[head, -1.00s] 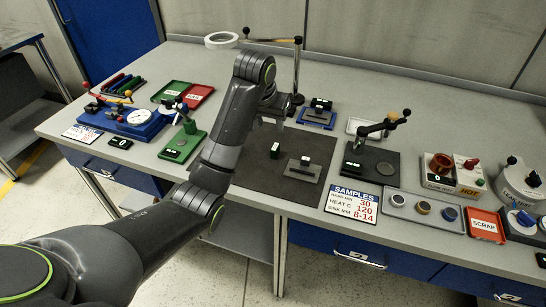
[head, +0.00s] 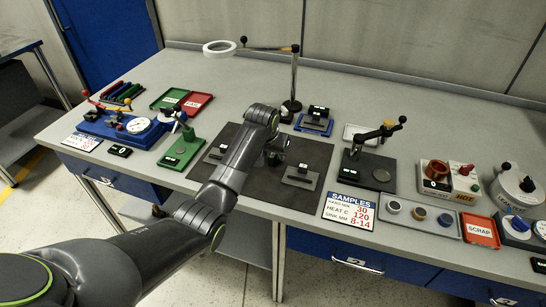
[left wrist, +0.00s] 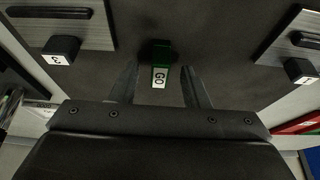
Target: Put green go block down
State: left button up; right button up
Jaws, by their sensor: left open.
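The green GO block (left wrist: 161,68) shows in the left wrist view on the dark mat, its white GO label facing the camera. My left gripper (left wrist: 160,76) is open, with one finger on each side of the block and a visible gap to both. In the head view my left gripper (head: 275,150) is low over the middle of the mat (head: 262,190), and its wrist hides most of the block. My right gripper is not in view.
Grey plates with black handles lie either side, one right (head: 301,177) and one left (head: 216,151). A post with a swing arm (head: 294,80) stands behind. A green stand (head: 181,150) is left; a black press (head: 369,165) and SAMPLES card (head: 349,207) are right.

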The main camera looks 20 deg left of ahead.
pick_arm(q)
jog(key=shift+w+f, duration=0.25)
jog(key=shift+f, duration=0.3)
jog(key=shift+c, duration=0.3)
grip_shut()
jog(key=shift+r, duration=0.1)
